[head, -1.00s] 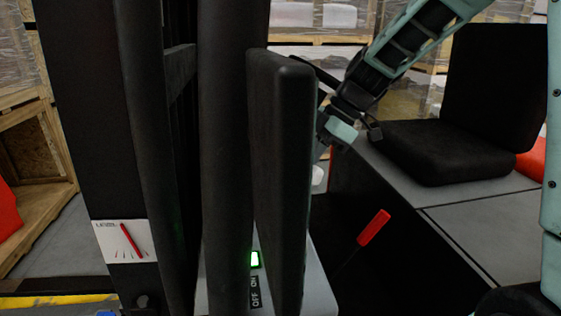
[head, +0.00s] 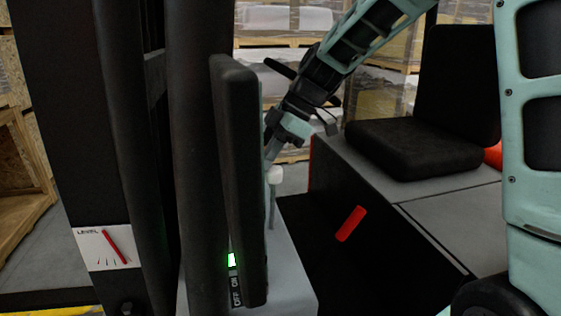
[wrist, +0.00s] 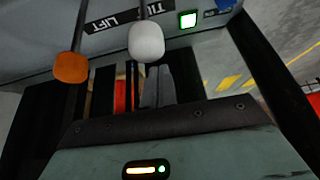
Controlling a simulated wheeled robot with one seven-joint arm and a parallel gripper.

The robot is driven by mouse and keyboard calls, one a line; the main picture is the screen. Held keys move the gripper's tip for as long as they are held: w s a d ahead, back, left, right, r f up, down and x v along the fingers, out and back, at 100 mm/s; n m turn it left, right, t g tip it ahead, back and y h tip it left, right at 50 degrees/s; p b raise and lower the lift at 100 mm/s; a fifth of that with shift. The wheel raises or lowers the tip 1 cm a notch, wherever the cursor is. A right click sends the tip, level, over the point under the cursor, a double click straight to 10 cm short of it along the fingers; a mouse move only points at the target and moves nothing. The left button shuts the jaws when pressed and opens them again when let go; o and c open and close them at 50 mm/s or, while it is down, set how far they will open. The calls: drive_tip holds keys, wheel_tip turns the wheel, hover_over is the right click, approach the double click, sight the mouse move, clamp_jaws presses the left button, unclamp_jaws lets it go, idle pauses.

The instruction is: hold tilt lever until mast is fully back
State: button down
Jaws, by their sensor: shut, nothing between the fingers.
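My gripper (head: 270,150) is shut and empty, fingers pointing down at the lever console. The white-knobbed lever (head: 275,174) stands upright just below the fingertips; whether they touch cannot be told. The wrist view shows the white knob (wrist: 147,41) close in front of my gripper (wrist: 156,82), with an orange knob (wrist: 71,67) to the left. Nearby labels read TILT (wrist: 158,10) and LIFT (wrist: 112,21); the white lever's stem rises between them. The black mast (head: 130,150) fills the left. A LEVEL gauge (head: 90,258) on it has a slanted red needle (head: 115,246).
A black padded steering-side panel (head: 240,180) stands close left of my gripper. A red-handled lever (head: 350,223) and black seat (head: 415,145) lie to the right. Wrapped pallets stand behind.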

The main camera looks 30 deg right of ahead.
drive_tip(key=b+v, duration=0.1)
drive_tip(key=v, duration=0.9)
drive_tip(key=shift+d+f+b, duration=0.2)
drive_tip(key=shift+d+b, duration=0.15)
drive_tip(key=s+a+f+m+g+h, duration=0.2)
drive_tip(key=s+a+f+m, duration=0.1)
drive_tip(key=s+a+f, duration=0.7)
drive_tip(key=s+a+f+m+h, duration=0.1)
drive_tip(key=s+a+f+m, duration=0.1)
drive_tip(key=s, duration=0.6)
drive_tip(key=s+a+f+m+h, duration=0.2)
drive_tip(key=s+f, duration=0.3)
drive_tip(key=s, duration=0.2)
drive_tip(key=shift+s+a+f+m+t, duration=0.3)
drive_tip(key=shift+s+a+m, duration=0.05)
drive_tip(key=shift+a+m, duration=0.05)
